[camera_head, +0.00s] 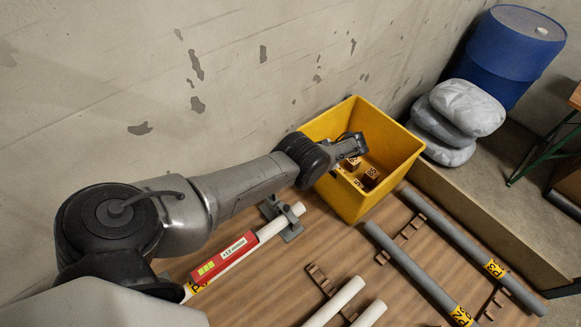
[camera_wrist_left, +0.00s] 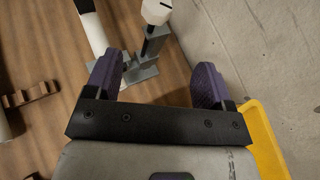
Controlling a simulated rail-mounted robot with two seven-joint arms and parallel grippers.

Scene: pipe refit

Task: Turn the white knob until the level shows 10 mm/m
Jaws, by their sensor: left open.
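The white knob (camera_wrist_left: 157,11) sits on top of a grey adjustable stand (camera_wrist_left: 146,62) at the top of the left wrist view. In the head view the knob does not show. The pipe support (camera_head: 284,222) carries the white pipe (camera_head: 270,228). The red level (camera_head: 224,257) lies along this pipe; its display shows a number too small to read surely. My left gripper (camera_wrist_left: 156,80) is open, its purple fingers apart and nothing between them; the knob is beyond the fingertips. In the head view the left gripper (camera_head: 352,146) is over the yellow bin. My right gripper is not in view.
The yellow bin (camera_head: 390,187) holds several small brown blocks and stands right of the support. Grey pipes (camera_head: 415,272) and white pipes (camera_head: 335,302) lie on brown racks to the right. Grey sacks (camera_head: 468,108) and a blue drum (camera_head: 511,55) stand behind. A concrete wall rises at the back.

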